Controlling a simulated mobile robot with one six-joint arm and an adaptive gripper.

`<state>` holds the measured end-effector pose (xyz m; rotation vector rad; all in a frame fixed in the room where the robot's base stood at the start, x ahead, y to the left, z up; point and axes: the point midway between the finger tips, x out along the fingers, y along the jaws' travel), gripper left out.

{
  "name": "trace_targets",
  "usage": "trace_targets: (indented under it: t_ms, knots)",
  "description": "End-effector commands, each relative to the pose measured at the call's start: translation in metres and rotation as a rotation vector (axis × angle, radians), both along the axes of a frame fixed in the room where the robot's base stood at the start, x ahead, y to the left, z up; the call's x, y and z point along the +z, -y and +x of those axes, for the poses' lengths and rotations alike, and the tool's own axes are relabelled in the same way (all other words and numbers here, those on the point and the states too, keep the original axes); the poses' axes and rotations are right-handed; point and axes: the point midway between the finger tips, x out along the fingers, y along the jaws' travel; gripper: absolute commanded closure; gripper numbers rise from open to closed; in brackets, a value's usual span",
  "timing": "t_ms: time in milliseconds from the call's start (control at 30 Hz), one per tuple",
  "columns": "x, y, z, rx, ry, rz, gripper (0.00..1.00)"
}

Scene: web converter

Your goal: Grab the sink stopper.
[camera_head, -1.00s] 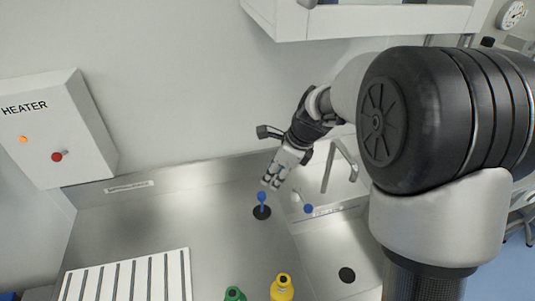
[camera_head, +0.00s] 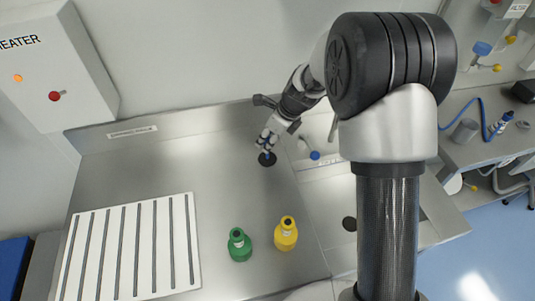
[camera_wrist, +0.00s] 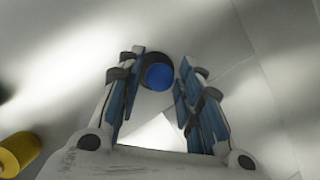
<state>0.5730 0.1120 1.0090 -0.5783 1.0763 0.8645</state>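The sink stopper (camera_head: 267,159) is a black disc with a blue knob on top, lying on the steel counter left of the sink basin. In the wrist view, its blue knob (camera_wrist: 159,77) shows between the fingertips, with part of the black disc behind it. My gripper (camera_head: 269,141) is right over the stopper in the head view and hides part of the knob. In the wrist view, my gripper (camera_wrist: 160,80) is open, one finger on each side of the knob, with a gap on the right side. I cannot tell how far down the fingers reach.
A green bottle (camera_head: 239,245) and a yellow bottle (camera_head: 286,234) stand on the counter in front. A white slotted rack (camera_head: 130,245) lies at the left. The sink basin (camera_head: 338,190), with a drain hole and a blue-knobbed tap (camera_head: 314,155), is to the right. A heater box (camera_head: 55,65) hangs on the wall.

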Motion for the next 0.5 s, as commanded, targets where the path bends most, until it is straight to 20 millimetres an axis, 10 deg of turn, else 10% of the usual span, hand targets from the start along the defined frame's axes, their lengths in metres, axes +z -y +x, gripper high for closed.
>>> trace_targets:
  t_ms: [500]
  knots:
    - [-0.050,-0.017,0.011,0.000,0.000,0.000,0.67]
